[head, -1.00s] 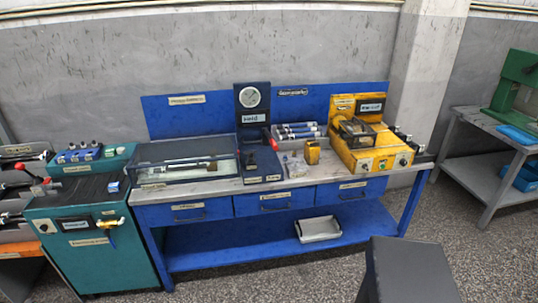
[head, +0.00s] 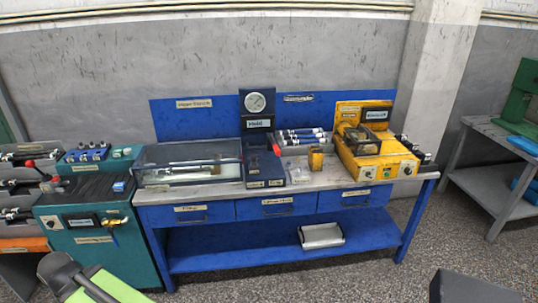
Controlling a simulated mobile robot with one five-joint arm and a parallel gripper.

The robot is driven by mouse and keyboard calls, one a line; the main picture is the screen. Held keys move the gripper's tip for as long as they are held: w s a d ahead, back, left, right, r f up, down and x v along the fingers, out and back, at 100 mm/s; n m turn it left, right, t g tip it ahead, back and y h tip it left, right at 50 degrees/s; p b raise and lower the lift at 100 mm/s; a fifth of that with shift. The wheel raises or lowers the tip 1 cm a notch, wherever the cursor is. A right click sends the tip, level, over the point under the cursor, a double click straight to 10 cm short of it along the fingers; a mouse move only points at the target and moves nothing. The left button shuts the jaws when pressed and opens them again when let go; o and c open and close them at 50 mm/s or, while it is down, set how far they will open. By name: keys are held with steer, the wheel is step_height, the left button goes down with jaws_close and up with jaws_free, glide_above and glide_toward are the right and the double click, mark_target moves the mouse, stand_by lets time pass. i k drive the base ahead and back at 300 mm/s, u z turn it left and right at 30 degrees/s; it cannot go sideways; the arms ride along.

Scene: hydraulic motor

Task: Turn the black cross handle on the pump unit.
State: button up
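I cannot make out a black cross handle clearly in the head view. A teal cabinet (head: 90,255) stands at the left, with a black ribbed top, a small yellow handle (head: 115,238) and labels too small to read. A yellow machine (head: 378,160) with knobs on its front sits at the right end of the blue workbench. I cannot tell which of these is the pump unit. A dark grey and lime green part, which looks like my arm, enters at the bottom left. I see no gripper fingers.
The blue workbench (head: 258,191) carries a glass-covered tray (head: 186,165), a dark gauge stand (head: 257,125) and a small yellow block (head: 315,158). A metal tray (head: 321,236) lies on its lower shelf. A grey table (head: 480,180) stands at the right. Speckled floor is open in front.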

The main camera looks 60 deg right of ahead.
mark_target(253, 157)
steer(key=z, duration=0.25)
steer(key=i, duration=1)
steer(key=u, duration=0.1)
